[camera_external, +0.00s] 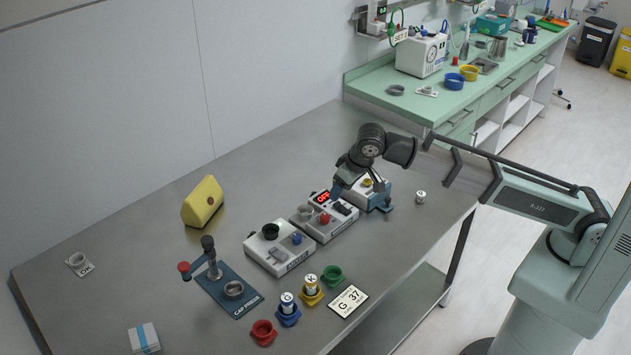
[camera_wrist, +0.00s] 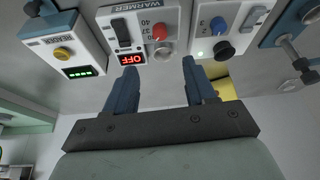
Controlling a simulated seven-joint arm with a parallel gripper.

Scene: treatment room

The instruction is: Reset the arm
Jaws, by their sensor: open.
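My gripper (camera_external: 362,198) is above the right part of the grey table (camera_external: 290,140), beside the warmer and the reader. In the wrist view my gripper (camera_wrist: 158,76) has its two blue fingers wide apart, with nothing between them. The warmer (camera_wrist: 112,28), with a red knob and a lit "OFF" display, shows beyond the fingertips. It also stands on the table in the external view (camera_external: 337,229). The reader (camera_wrist: 50,45), with a yellow knob and a green display, is at left in the wrist view. In the external view the arm partly hides the reader (camera_external: 352,190).
A white device with black and blue knobs (camera_external: 280,258), a capper stand (camera_external: 228,290), a yellow wedge (camera_external: 203,201) and coloured cups, including a red cup (camera_external: 263,332), occupy the table. A small can (camera_external: 420,196) stands near the right edge. The back middle is clear.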

